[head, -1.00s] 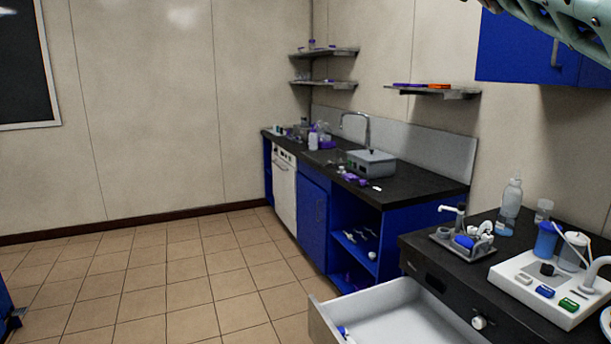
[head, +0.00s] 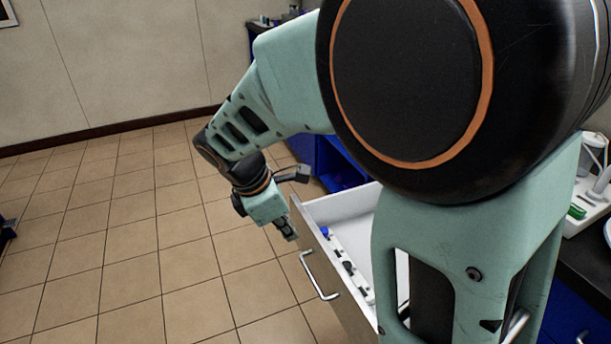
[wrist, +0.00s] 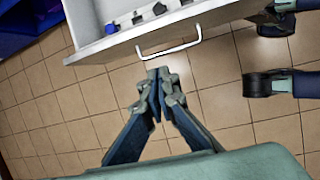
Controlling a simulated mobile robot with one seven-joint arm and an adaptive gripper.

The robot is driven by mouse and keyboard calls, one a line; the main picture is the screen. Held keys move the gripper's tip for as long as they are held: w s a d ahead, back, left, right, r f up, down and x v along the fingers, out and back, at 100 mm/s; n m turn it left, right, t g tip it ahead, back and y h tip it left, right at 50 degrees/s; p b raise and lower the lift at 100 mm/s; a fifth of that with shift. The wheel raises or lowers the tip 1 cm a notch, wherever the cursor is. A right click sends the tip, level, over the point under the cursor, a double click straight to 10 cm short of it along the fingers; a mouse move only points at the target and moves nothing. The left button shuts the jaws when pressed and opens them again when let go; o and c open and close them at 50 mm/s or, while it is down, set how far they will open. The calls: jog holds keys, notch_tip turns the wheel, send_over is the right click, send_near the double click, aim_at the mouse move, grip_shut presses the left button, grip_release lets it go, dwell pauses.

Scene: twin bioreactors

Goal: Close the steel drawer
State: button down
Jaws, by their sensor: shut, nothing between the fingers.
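The steel drawer (head: 332,272) stands pulled out in the head view, with a grey front, a bar handle (head: 318,277) and a white inside. In the wrist view its front (wrist: 125,42) and handle (wrist: 168,49) show at the top. My gripper (head: 290,236) is shut and empty, in front of the drawer's outer face near its far left corner. In the wrist view the closed fingertips (wrist: 158,72) point toward the handle, and I see a small gap between them and it. My arm hides much of the drawer and counter in the head view.
Small items (wrist: 135,18) lie inside the drawer along its front. A blue cabinet (head: 340,160) stands behind the drawer. The tiled floor (head: 150,250) to the left is clear. The black counter (head: 575,245) is at the right.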

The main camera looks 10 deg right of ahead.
aim_at(334, 272)
jog(key=shift+n+g+h, duration=0.3)
jog(key=shift+n+g, duration=0.1)
jog(key=shift+g, duration=0.2)
jog(key=d+f+b, duration=0.1)
jog(key=d+f, duration=0.1)
jog(key=f, duration=0.2)
jog(key=s+d+f+b, duration=0.1)
jog(key=d+f+b, duration=0.1)
jog(key=f, duration=0.2)
jog(key=s+d+f+b, duration=0.1)
jog(key=d+f, duration=0.1)
jog(key=f, duration=0.1)
jog(key=shift+s+d+f, duration=0.1)
jog(key=shift+d+f, duration=0.3)
jog(key=shift+d+r+b, duration=0.1)
jog(key=shift+d+b, duration=0.2)
jog(key=shift+d, duration=0.25)
jog(key=shift+w+d, duration=0.25)
jog(key=shift+d, duration=0.3)
jog(key=w+d+p, duration=0.4)
jog(key=d+p, duration=0.2)
jog(key=d, duration=0.9)
jog(key=w+d+p, duration=0.4)
jog(key=d+p, duration=0.3)
jog(key=d, duration=0.8)
jog(key=shift+w+d+p, duration=0.15)
jog(key=shift+d+p, duration=0.1)
jog(key=shift+p, duration=0.05)
jog(key=shift+a, duration=0.1)
